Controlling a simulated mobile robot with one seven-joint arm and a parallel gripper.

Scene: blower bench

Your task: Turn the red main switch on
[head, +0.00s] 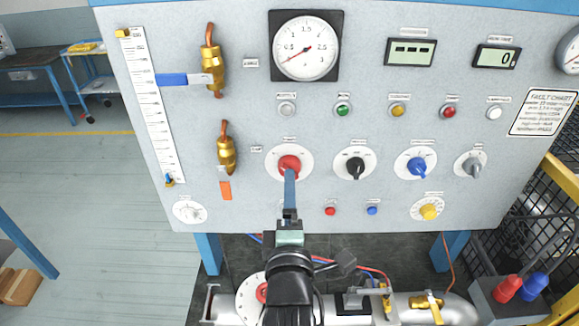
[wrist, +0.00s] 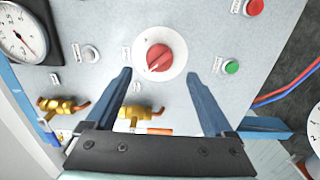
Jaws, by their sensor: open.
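The red main switch (head: 289,165) is a red rotary knob on a round white plate, left of centre in the panel's row of knobs. It also shows in the wrist view (wrist: 159,57), ahead of the fingertips, with a pale pointer mark toward the lower left in that picture. My gripper (wrist: 160,90) is open, its two blue fingers spread to either side of the knob's line with an empty gap between. In the head view my gripper (head: 290,180) is seen from behind, its finger overlapping the knob's lower edge. I cannot tell whether it touches.
Right of it are black (head: 355,168), blue (head: 417,165) and grey (head: 473,168) knobs. Brass valves (head: 227,155) with an orange lever (head: 225,190) are to the left. A pressure gauge (head: 305,48) and indicator lamps sit above. Pipes (head: 450,308) run below the panel.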

